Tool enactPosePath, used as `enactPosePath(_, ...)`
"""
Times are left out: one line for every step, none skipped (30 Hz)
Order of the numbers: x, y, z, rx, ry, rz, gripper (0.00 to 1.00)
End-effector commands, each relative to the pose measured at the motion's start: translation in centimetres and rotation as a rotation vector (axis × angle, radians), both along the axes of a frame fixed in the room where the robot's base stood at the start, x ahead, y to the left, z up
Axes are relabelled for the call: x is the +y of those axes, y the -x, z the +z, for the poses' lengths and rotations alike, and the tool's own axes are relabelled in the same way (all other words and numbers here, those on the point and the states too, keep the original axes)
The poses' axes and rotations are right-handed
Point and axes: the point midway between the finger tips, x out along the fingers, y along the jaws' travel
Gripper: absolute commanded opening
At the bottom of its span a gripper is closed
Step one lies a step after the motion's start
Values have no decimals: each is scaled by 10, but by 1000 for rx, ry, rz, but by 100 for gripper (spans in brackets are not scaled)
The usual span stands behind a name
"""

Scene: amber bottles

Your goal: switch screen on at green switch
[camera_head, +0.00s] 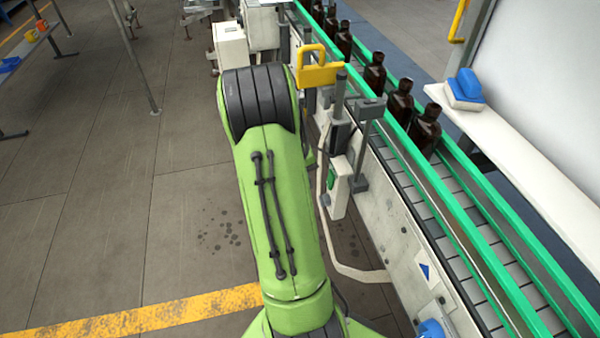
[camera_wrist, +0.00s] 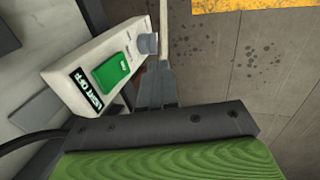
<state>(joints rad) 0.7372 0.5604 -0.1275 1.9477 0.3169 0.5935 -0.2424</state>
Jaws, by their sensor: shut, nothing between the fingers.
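The green switch (camera_wrist: 112,70) is a green rocker on a pale box (camera_wrist: 80,93), left of centre in the wrist view. A dark label beside it seems to read "LIGHT OFF". The switch also shows small in the head view (camera_head: 331,179), on the box (camera_head: 338,197) at the conveyor's near side. My gripper (camera_wrist: 153,66) is shut and empty, its fingers just right of the box and apart from the green rocker. Whether a finger touches the box is unclear. A large pale panel (camera_head: 545,85), perhaps the screen, stands beyond the conveyor and looks unlit.
Several amber bottles (camera_head: 427,128) stand on the conveyor (camera_head: 470,217) between green rails. A blue-and-white block (camera_head: 465,88) sits on the white ledge (camera_head: 510,135). A grey post (camera_head: 340,125) and pale tube (camera_head: 350,272) are near the box.

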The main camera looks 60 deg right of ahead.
Motion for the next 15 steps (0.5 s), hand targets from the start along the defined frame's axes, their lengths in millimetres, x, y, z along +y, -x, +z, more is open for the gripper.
enactPosePath(-4, 5, -10, 0, 0, -4, 0)
enactPosePath(-10, 10, -9, 0, 1, -6, 0)
enactPosePath(-14, 15, -9, 0, 0, -5, 0)
enactPosePath(-18, 18, -9, 0, 0, -4, 0)
enactPosePath(-20, 21, -9, 0, 0, -4, 0)
enactPosePath(-24, 24, -9, -1, 1, -3, 0)
enactPosePath(-26, 26, -9, 0, 0, -2, 0)
enactPosePath(-27, 27, -9, 0, 0, -2, 0)
enactPosePath(-28, 28, -9, 0, 0, -1, 0)
enactPosePath(-29, 29, -9, 0, 0, -1, 0)
enactPosePath(-29, 29, -9, 0, 0, 0, 0)
enactPosePath(-29, 29, -9, 0, 0, 0, 0)
enactPosePath(-29, 29, -9, 0, 0, 0, 0)
enactPosePath(-29, 29, -9, 0, 0, 1, 0)
enactPosePath(-29, 29, -9, 0, 0, 0, 0)
